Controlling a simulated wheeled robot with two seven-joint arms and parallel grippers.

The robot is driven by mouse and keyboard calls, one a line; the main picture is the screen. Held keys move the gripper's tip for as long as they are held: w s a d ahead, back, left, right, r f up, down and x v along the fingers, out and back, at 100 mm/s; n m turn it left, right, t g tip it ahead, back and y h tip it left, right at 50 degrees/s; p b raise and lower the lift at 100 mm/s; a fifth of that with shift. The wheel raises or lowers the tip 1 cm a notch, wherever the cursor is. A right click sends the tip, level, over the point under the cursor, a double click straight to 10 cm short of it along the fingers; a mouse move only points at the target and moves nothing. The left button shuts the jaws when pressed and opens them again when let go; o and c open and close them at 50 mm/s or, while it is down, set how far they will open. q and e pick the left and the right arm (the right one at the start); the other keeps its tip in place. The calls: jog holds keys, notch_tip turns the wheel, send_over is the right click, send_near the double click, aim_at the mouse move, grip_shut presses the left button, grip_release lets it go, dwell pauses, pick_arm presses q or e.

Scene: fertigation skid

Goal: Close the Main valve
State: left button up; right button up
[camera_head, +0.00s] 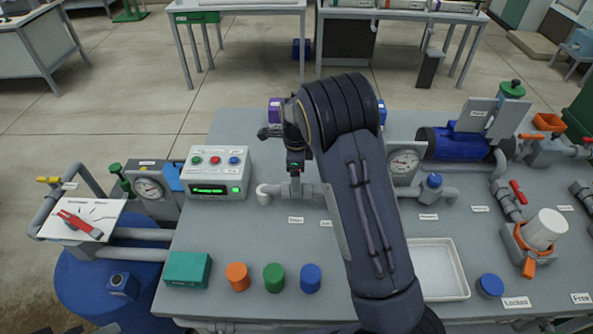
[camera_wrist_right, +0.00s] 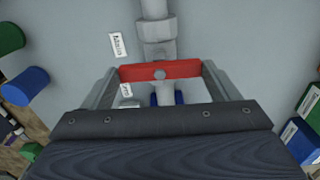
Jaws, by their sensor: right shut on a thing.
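My right gripper (camera_wrist_right: 159,78) is shut on a red valve handle (camera_wrist_right: 178,69), with one finger at each end of it. The handle lies crosswise over a grey pipe (camera_wrist_right: 156,28), centred on a round pin. In the head view my right arm reaches over the bench and its gripper (camera_head: 294,172) points down at the piping; the handle is hidden there. A small white label (camera_wrist_right: 118,44) stands beside the pipe, too small to read surely, so I cannot confirm that this is the Main valve. My left gripper is not in view.
A control box (camera_head: 218,172) with buttons and a lit display stands left of my gripper. Orange (camera_head: 238,277), green (camera_head: 274,278) and blue (camera_head: 311,278) cylinders stand at the bench front. A white tray (camera_head: 462,282) and another red-handled valve (camera_head: 518,192) are at right.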

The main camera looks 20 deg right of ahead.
jog(key=o, duration=0.9)
notch_tip(320, 180, up, 7)
jog(key=shift+b, duration=0.4)
jog(key=shift+r, duration=0.45)
